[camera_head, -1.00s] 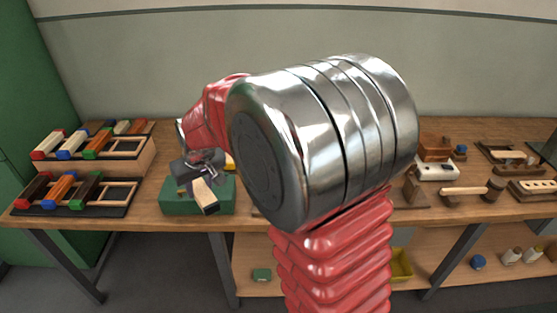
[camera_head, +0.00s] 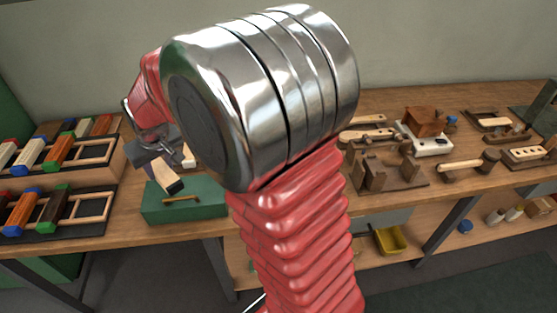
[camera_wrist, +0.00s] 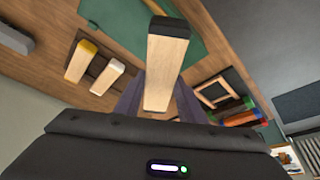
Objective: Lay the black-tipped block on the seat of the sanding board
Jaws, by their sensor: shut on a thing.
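My gripper (camera_head: 152,158) is shut on a pale wooden block (camera_head: 163,176) with a black tip. In the head view I hold it above the left part of a green box, tip pointing down and to the right. In the wrist view the block (camera_wrist: 166,72) stands out from between the jaws, with its dark tip at the far end. I cannot tell for sure which thing is the sanding board; a dark wooden fixture with uprights (camera_head: 388,178) stands on the bench right of my arm.
The green box (camera_head: 210,205) has a brass handle. Racks of colour-tipped blocks (camera_head: 55,210) stand at left. A yellow-tipped block (camera_wrist: 81,61) and a white-tipped block (camera_wrist: 106,78) lie near my gripper. Wooden tools (camera_head: 468,164) crowd the bench's right. A yellow bin (camera_head: 391,240) sits below.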

